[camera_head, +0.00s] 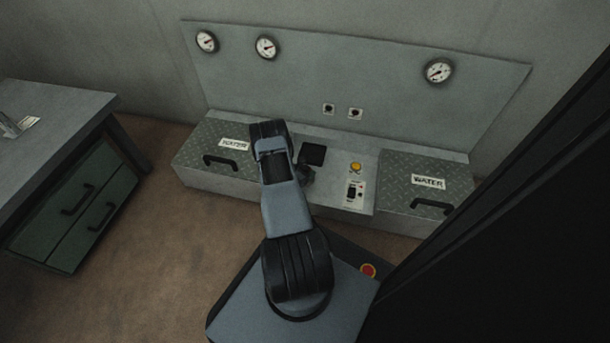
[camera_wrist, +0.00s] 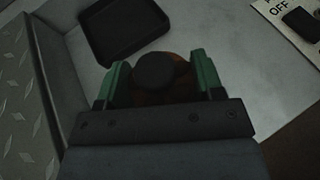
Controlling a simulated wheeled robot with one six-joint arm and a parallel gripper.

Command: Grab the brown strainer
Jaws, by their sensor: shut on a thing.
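The brown strainer (camera_wrist: 156,74) sits between the green fingers of my gripper (camera_wrist: 162,75) in the wrist view. It has a round dark knob on top, with brown showing around and below the knob. My gripper is shut on it, one finger on each side. The lower part of the strainer is hidden by the gripper body. In the head view my arm reaches over the grey panel bench, and the strainer cannot be made out clearly beside the dark wrist.
A black square tray or recess (camera_head: 312,154) lies close by; it also shows in the wrist view (camera_wrist: 122,28). A hatch marked WATER (camera_head: 222,160) is at left, another (camera_head: 427,178) at right. A yellow button (camera_head: 356,167) and switch plate (camera_head: 354,194) are right of my gripper.

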